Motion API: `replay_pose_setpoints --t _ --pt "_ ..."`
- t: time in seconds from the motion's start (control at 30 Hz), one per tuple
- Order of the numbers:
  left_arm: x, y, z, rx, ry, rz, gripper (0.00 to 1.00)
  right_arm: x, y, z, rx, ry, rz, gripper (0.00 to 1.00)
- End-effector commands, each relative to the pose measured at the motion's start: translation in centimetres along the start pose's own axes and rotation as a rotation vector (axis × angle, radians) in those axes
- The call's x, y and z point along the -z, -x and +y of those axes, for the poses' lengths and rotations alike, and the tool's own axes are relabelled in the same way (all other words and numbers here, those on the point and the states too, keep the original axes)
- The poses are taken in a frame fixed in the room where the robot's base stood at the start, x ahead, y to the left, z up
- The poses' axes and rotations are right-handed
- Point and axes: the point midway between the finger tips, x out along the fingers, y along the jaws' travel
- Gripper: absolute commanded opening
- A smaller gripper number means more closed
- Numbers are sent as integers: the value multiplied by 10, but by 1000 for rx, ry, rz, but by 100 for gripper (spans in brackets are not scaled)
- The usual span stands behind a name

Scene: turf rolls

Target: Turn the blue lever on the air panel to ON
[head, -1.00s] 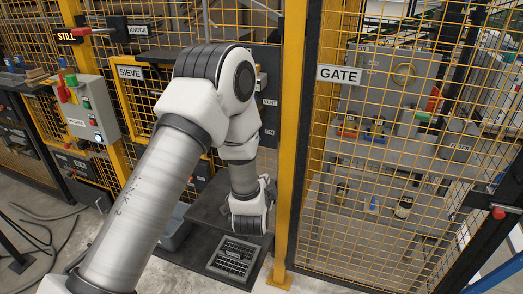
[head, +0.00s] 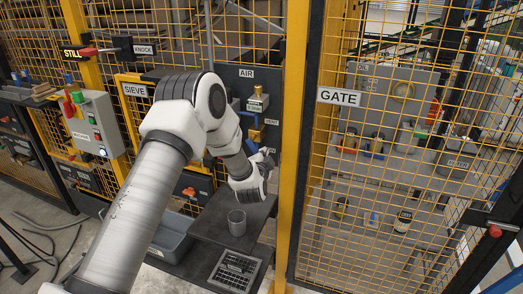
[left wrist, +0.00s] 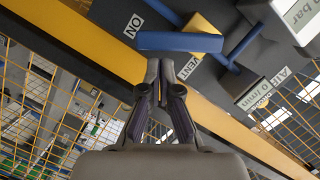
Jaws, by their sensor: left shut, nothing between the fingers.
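The blue lever (left wrist: 180,42) shows in the left wrist view as a straight bar beside a yellow valve part (left wrist: 202,24). An ON label (left wrist: 132,25) is near its left end and a VENT label (left wrist: 190,68) is below it. My left gripper (left wrist: 160,66) is shut and empty, its tips just below the lever in that view; I cannot tell whether they touch. In the head view my left gripper (head: 266,155) is in front of the lower part of the air panel (head: 262,78), and my arm hides part of the panel. My right gripper is not in view.
A yellow post (head: 292,150) stands close right of the gripper, with the mesh gate (head: 400,200) beyond it. Below are a dark shelf (head: 210,226) with a grey cup (head: 237,222), and a grey bin (head: 172,240). A control box (head: 93,122) is at left.

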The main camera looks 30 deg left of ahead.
Motion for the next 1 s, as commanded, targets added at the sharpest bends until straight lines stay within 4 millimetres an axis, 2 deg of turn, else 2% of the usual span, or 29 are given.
replay_pose_setpoints --t 0.13,1.0 --pt "-6 -1 0 0 0 1 0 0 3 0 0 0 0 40" --pt "-10 -2 3 22 -82 2 0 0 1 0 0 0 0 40"
